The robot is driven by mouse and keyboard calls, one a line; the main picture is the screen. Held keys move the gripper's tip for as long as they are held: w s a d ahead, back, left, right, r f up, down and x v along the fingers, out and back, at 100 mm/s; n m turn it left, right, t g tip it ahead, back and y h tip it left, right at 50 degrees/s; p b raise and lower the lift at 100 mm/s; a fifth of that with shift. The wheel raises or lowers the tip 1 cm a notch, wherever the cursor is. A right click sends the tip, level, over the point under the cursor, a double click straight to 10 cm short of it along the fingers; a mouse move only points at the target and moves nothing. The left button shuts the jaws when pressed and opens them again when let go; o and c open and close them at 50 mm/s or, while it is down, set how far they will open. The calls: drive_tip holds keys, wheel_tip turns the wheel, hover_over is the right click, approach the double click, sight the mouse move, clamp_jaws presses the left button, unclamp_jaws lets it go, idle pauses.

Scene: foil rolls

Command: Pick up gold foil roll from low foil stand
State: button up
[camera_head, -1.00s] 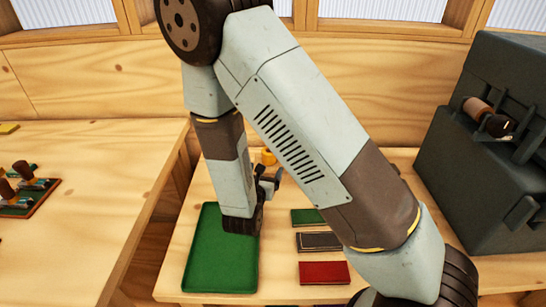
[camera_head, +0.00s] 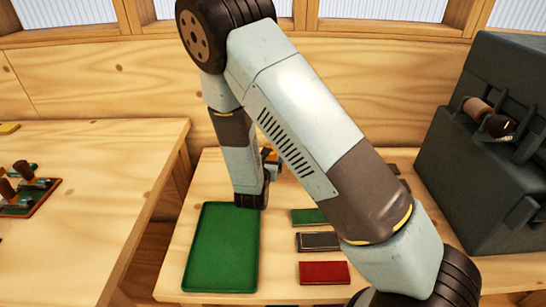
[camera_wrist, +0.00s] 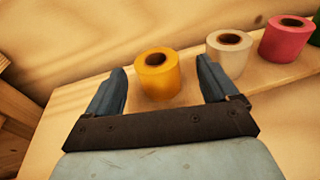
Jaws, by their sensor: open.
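The gold foil roll (camera_wrist: 157,76) stands upright in the wrist view, its dark core facing up. It is ahead of my gripper (camera_wrist: 162,83) and lies between the two spread fingers in the picture. My gripper is open and empty; I cannot tell how far short of the roll the fingertips are. In the head view a small bit of the gold roll (camera_head: 268,153) shows behind my arm, which hides most of it. The low foil stand (camera_wrist: 200,88) appears as the pale wooden surface under the rolls.
In the wrist view a white roll (camera_wrist: 229,53) and a pink roll (camera_wrist: 284,39) stand right of the gold one, with a green roll (camera_wrist: 315,31) at the edge. In the head view a green tray (camera_head: 222,282) and a red book-like block (camera_head: 324,273) lie nearer. A dark cabinet (camera_head: 480,150) stands right.

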drive_tip(key=x, duration=0.4)
drive_tip(key=shift+a+r, duration=0.1)
drive_tip(key=shift+a, duration=0.1)
drive_tip(key=shift+c, duration=0.5)
drive_tip(key=c, duration=1)
